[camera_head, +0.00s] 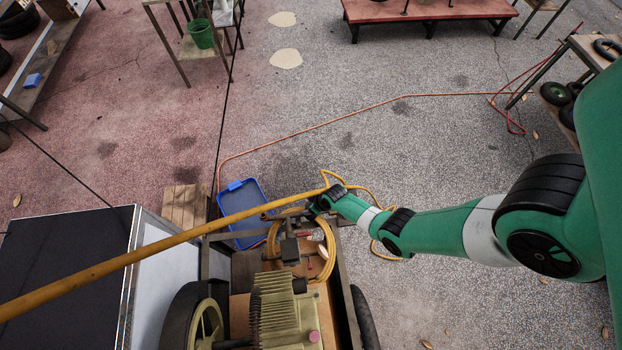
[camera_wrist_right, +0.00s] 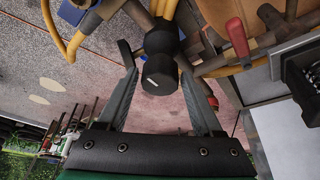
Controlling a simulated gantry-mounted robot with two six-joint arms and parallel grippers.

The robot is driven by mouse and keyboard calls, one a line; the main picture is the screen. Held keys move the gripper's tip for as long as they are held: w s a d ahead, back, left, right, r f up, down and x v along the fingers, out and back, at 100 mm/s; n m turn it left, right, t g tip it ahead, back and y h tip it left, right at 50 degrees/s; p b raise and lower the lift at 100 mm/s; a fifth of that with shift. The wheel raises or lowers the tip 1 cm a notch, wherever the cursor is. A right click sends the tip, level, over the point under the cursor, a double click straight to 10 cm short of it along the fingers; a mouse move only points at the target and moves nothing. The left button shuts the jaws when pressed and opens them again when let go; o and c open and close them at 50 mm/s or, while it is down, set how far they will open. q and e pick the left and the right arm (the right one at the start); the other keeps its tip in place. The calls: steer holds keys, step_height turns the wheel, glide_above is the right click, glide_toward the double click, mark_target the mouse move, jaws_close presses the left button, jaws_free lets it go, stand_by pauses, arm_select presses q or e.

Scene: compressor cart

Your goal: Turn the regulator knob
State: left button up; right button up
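The regulator knob (camera_wrist_right: 160,73) is a short black cylinder with a white mark on its face, in the middle of the right wrist view. My right gripper (camera_wrist_right: 157,62) is open, with one finger on each side of the knob. The right finger looks very close to the knob; a small gap shows at the left one. I cannot tell whether either touches. In the head view my right gripper (camera_head: 318,203) is at the back of the compressor cart (camera_head: 343,300), and the knob cannot be made out there. My left gripper is not in view.
A red-handled lever (camera_wrist_right: 237,38) and pipes crowd the knob's right side. A blue tray (camera_head: 242,200) is on the ground behind. Open pavement lies beyond.

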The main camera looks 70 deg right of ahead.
steer(key=shift+o, duration=0.8)
steer(key=shift+r, duration=0.1)
steer(key=shift+s+r, duration=0.1)
steer(key=shift+r, duration=0.15)
steer(key=p+v, duration=0.6)
steer(key=v, duration=0.5)
steer(key=shift+a, duration=0.1)
